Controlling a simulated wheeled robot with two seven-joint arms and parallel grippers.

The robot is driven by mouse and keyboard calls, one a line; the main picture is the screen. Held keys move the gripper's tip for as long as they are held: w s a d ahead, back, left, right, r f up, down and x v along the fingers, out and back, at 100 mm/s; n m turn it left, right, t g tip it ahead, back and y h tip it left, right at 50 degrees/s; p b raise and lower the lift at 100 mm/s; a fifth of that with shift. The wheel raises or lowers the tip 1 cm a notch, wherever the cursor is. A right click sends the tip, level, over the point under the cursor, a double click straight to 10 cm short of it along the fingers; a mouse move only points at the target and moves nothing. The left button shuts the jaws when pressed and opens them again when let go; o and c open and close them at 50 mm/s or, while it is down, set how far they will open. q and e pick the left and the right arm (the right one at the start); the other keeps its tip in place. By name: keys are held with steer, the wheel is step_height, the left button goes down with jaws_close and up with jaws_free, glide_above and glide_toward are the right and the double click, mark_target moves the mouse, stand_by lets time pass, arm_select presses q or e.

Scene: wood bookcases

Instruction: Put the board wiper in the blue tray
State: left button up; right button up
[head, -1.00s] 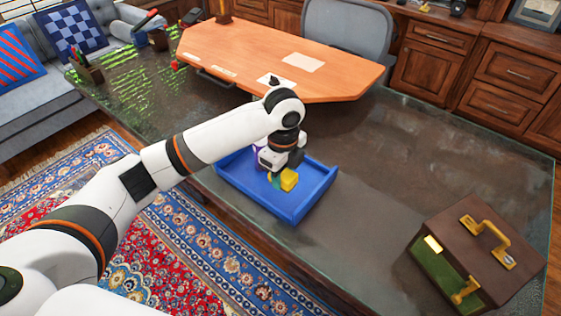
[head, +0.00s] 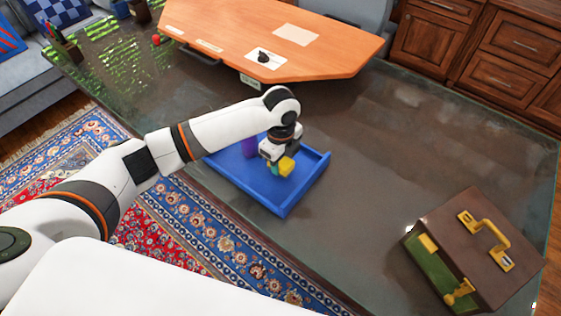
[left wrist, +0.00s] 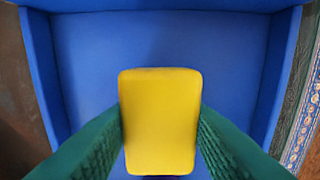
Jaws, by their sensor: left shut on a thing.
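The board wiper (head: 287,165) is a yellow block. My left gripper (head: 278,168) is shut on it and holds it over the blue tray (head: 252,182). In the left wrist view the wiper (left wrist: 160,120) sits between the two green fingers, with the blue floor and walls of the tray (left wrist: 160,40) below and around it. I cannot tell exactly how high the wiper is above the tray floor. A purple thing (head: 249,147) stands at the tray's back left, partly hidden by my arm. My right gripper is not in view.
The tray lies on a dark glass-topped desk near its front edge. A brown case (head: 474,240) with gold handle stands at the right. An orange wooden top (head: 275,37) with papers is behind. The desk between tray and case is clear.

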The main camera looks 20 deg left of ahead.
arm_select(q)
steer(key=shift+f, duration=0.6)
steer(key=shift+f, duration=0.1)
steer(key=o, duration=1)
step_height(320, 180, up, 12)
steer(key=shift+r, duration=0.15)
